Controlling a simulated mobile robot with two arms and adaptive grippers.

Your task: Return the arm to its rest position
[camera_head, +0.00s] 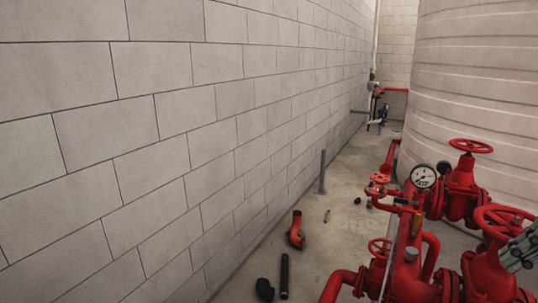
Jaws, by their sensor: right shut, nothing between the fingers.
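My right gripper (512,260) shows at the right edge, in front of the red valves, with much of its arm cut off by the frame. It is shut and holds nothing. I cannot tell whether it touches the red valve (490,275) behind it. My left gripper is not in view.
Red pump pipework with a pressure gauge (423,176) and a handwheel (471,146) fills the lower right. A large pale tank (475,80) stands behind it. A block wall (190,120) runs along the left. A loose red elbow (297,232) and black pipe (284,275) lie on the floor.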

